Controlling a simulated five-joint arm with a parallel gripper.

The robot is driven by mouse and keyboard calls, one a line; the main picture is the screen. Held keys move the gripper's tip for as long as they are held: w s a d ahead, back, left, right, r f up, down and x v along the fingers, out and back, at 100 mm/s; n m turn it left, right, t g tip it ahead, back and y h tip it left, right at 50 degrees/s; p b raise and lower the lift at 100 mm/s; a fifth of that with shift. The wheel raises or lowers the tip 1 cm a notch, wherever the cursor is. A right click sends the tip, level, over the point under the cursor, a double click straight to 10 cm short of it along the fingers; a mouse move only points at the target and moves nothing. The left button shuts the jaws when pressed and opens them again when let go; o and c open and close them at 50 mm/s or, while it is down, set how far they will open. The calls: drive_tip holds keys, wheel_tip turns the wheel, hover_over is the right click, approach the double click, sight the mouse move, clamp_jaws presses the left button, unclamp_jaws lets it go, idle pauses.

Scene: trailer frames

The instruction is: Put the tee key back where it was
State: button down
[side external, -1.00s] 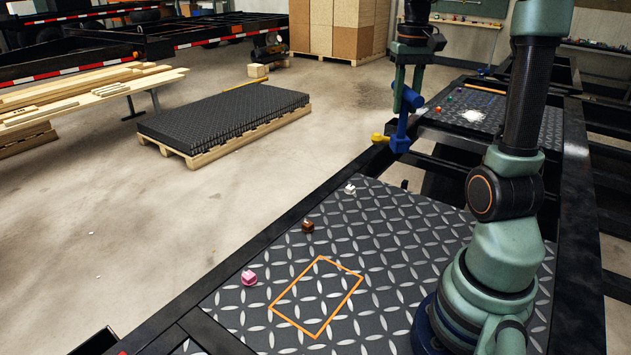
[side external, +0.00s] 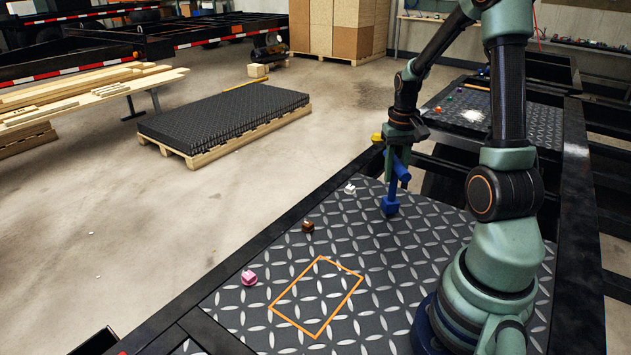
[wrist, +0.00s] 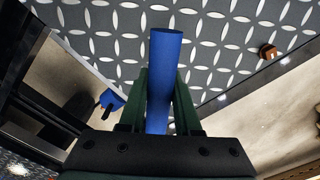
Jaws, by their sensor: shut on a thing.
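The blue tee key (side external: 390,203) hangs from my gripper (side external: 396,155), over the far part of the chequered deck plate (side external: 420,250). Its thick lower end is down, close to the plate; I cannot tell whether it touches. In the wrist view, a blue bar of the key (wrist: 165,50) lies between the two green fingers of my gripper (wrist: 161,76), which are shut on it. A separate-looking blue piece (wrist: 112,99) shows at the left there; I cannot tell what it is.
An orange rectangle outline (side external: 300,268) lies on the plate. Small pink (side external: 249,277), brown (side external: 308,227) and white (side external: 349,188) pieces stand along its left edge. A yellow piece (side external: 377,137) is by the far frame rail. The plate's middle is clear.

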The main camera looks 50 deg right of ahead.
drive_tip(key=shift+f, duration=0.45)
drive_tip(key=c, duration=0.6)
unclamp_jaws()
drive_tip(key=shift+f, duration=0.15)
